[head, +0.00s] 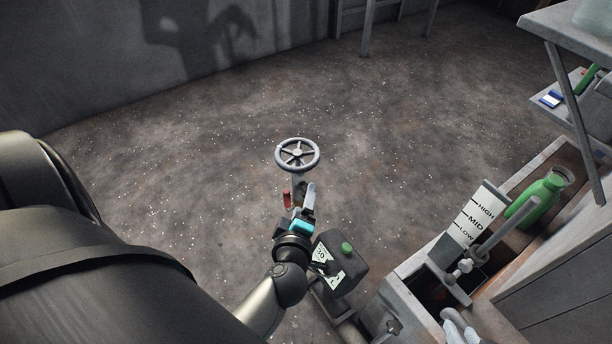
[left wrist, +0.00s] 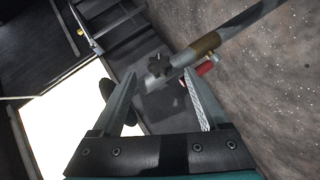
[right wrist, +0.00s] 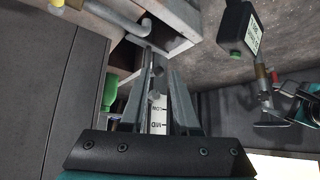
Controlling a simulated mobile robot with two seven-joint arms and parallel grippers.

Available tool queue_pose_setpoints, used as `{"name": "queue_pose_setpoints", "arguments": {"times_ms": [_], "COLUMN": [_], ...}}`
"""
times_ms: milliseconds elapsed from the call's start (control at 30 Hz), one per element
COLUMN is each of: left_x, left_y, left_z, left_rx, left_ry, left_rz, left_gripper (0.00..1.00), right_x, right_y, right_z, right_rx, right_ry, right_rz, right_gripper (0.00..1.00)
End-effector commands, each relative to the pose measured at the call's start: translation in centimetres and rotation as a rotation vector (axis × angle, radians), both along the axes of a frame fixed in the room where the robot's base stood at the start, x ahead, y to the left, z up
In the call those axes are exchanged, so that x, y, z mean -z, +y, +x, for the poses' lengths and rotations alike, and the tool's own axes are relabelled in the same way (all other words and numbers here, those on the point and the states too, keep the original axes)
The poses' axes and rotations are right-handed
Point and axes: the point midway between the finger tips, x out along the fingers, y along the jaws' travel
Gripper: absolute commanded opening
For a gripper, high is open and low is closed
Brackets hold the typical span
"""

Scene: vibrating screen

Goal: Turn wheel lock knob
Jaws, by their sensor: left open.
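A grey spoked handwheel (head: 297,154) tops a pipe in the middle of the head view. A small dark lobed knob (left wrist: 160,66) on this pipe shows in the left wrist view, beside a brass-coloured collar (left wrist: 205,44) and a red handle (left wrist: 206,66). My left gripper (head: 302,192) is just below the wheel. In the left wrist view its fingers (left wrist: 160,80) are apart, with the knob showing between and beyond the tips; contact is not visible. In the head view the gripper hides the knob. My right gripper (right wrist: 160,75) has a gap between its fingers, facing the gauge.
A black canister with a green cap (head: 346,248) stands right of my left gripper. A white level gauge (head: 475,212) and a green bottle (head: 540,195) are in the machine trough at the right. A metal table (head: 575,25) is at upper right. Open floor lies beyond the wheel.

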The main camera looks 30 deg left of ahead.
Motion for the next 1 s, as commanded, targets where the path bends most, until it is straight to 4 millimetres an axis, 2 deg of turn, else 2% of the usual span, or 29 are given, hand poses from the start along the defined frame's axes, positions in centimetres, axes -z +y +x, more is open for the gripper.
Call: {"name": "queue_pose_setpoints", "arguments": {"times_ms": [500,967,1000], "left_x": [1.3,1.4,1.4], "left_y": [1.5,1.7,1.7], "left_z": [3.0,3.4,3.4], "left_rx": [-0.001,0.000,0.000], "left_ry": [-0.001,0.000,0.000], "left_rz": [0.001,0.000,0.000], "left_gripper": [0.77,0.77,0.75], "right_x": [-0.1,-0.3,-0.3], "right_y": [3.1,3.5,3.5], "right_z": [1.8,2.0,2.0], "right_rx": [-0.033,-0.036,-0.036], "right_ry": [-0.227,-0.262,-0.262], "right_rz": [0.114,0.133,0.133], "right_gripper": [0.30,0.30,0.30]}}
